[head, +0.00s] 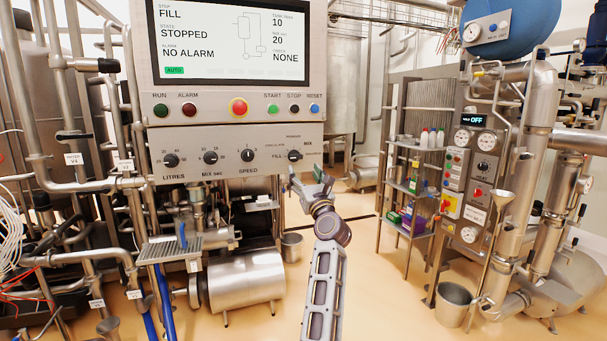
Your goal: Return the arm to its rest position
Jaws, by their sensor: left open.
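My left arm reaches up from the bottom middle of the head view. My left gripper (305,175) is open and empty, just below the right-hand selector knob (295,155) on the control panel (238,152). I cannot tell whether a fingertip touches the knob. The panel also carries knobs for litres (171,160), mix seconds (210,157) and speed (248,155). The screen (235,42) above reads step FILL, state STOPPED, no alarm, AUTO, tank 10. My right gripper is out of view.
A steel motor or tank (245,282) and a bucket (291,247) stand below the panel. Pipes fill the left side. At right are a bottle shelf (412,188), a gauge panel (470,170) and another bucket (453,303). Floor right of my arm is open.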

